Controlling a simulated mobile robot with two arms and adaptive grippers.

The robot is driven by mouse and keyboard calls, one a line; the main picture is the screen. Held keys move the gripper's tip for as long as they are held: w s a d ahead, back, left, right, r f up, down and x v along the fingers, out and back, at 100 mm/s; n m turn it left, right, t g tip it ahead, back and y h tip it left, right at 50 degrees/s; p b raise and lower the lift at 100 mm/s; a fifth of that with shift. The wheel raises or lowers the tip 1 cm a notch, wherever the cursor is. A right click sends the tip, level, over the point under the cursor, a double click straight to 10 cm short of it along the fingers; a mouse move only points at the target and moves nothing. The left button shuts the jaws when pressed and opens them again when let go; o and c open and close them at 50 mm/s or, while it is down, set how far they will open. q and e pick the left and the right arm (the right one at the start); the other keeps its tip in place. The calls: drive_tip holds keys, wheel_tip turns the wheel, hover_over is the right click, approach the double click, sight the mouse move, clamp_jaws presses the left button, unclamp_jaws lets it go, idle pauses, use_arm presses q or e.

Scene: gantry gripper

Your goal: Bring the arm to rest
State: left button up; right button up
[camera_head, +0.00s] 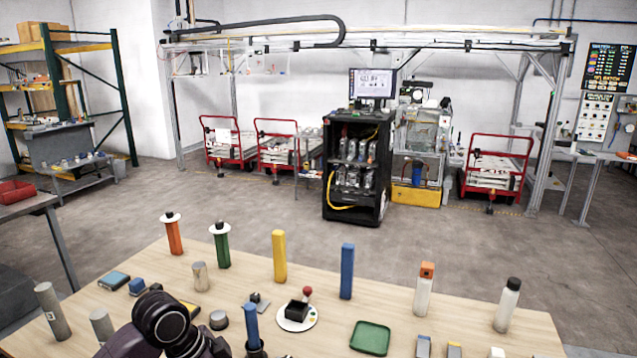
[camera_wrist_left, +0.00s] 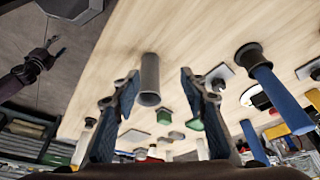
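My left arm (camera_head: 165,322) shows in the head view as dark joints low at the front of the wooden table (camera_head: 225,335); its fingertips are not clear there. In the left wrist view my left gripper (camera_wrist_left: 158,85) has its two fingers spread apart with nothing held between them. A grey cylinder (camera_wrist_left: 149,78) stands beyond the fingers, in the gap between them as seen from the wrist, apart from both. A blue cylinder (camera_wrist_left: 280,92) on a dark base is to the right of the fingers.
The table holds an orange cylinder (camera_head: 174,236), a green cylinder (camera_head: 221,247), a yellow post (camera_head: 279,257), a blue post (camera_head: 346,272), bottles (camera_head: 507,305), a green tray (camera_head: 370,338) and a round white plate (camera_head: 312,319). A dark jointed part (camera_wrist_left: 28,70) shows left in the wrist view.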

use_arm(q)
drive_tip(key=s+d+f+n+t, duration=0.1)
drive_tip(key=s+d+f+n, duration=0.1)
drive_tip(key=s+f, duration=0.35)
drive_tip(key=s+d+f+n, duration=0.2)
drive_tip(key=s+f+n, duration=0.15)
drive_tip(key=s, duration=0.25)
drive_tip(key=s+a+f+n+t+y, duration=0.15)
drive_tip(key=s+a+n+y, duration=0.35)
drive_tip(key=s+a, duration=0.6)
drive_tip(key=s+d+f+g+h+b, duration=0.1)
drive_tip(key=s+f, duration=0.1)
drive_tip(key=f, duration=1.2)
drive_tip(key=s+d+f+g+b, duration=0.1)
drive_tip(key=s+f, duration=0.1)
drive_tip(key=f, duration=1.2)
drive_tip(key=s+a+f+b, duration=0.1)
drive_tip(key=s+a+f, duration=0.2)
drive_tip(key=s+f, duration=1.4)
wheel_tip(320, 180, down, 2)
drive_tip(key=shift+f+n+g+b, duration=0.1)
drive_tip(key=shift+n+g+b, duration=0.25)
drive_tip(key=shift+g+b, duration=0.1)
use_arm(e)
wheel_tip(320, 180, down, 4)
drive_tip(key=shift+s+r, duration=0.1)
drive_tip(key=shift+s, duration=0.05)
